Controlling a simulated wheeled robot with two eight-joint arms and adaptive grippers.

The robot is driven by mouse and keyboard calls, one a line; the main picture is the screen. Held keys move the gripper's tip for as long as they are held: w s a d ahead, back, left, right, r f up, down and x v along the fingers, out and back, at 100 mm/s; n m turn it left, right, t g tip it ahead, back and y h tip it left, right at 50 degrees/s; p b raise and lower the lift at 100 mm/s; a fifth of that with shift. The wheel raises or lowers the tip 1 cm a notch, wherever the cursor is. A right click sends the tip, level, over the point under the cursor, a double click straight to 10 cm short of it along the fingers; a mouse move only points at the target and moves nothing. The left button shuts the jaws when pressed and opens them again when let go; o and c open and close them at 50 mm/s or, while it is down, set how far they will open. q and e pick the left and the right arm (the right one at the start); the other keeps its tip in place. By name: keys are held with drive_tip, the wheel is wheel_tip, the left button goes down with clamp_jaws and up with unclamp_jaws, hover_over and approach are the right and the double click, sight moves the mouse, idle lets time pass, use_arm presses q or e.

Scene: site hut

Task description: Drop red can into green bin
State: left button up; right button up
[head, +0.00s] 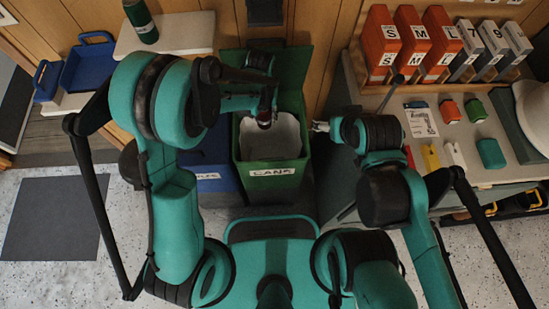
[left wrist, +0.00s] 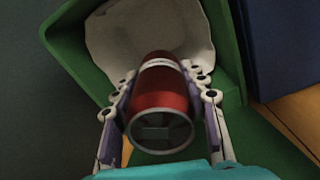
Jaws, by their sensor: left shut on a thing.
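The red can (left wrist: 160,90) is held between the two fingers of my left gripper (left wrist: 160,97) in the left wrist view, its metal end towards the camera. The green bin (head: 270,181), labelled CANS, stands in the middle of the head view with its lid up and a pale liner inside. My left gripper (head: 264,122) is over the bin's opening, and the liner and green rim (left wrist: 72,62) show beyond the can. In the head view the can is mostly hidden by the gripper. My right gripper (head: 318,126) is small, just right of the bin; its opening is unclear.
A blue bin (head: 216,179) stands left of the green one. At right, a bench holds red binders (head: 382,45), grey binders and small items. Speckled floor is free at lower left.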

use_arm(q)
drive_tip(key=o, duration=0.9)
drive_tip(key=shift+c, duration=0.2)
drive_tip(key=shift+r, duration=0.1)
wheel_tip(320, 180, up, 12)
drive_tip(key=shift+f, duration=0.1)
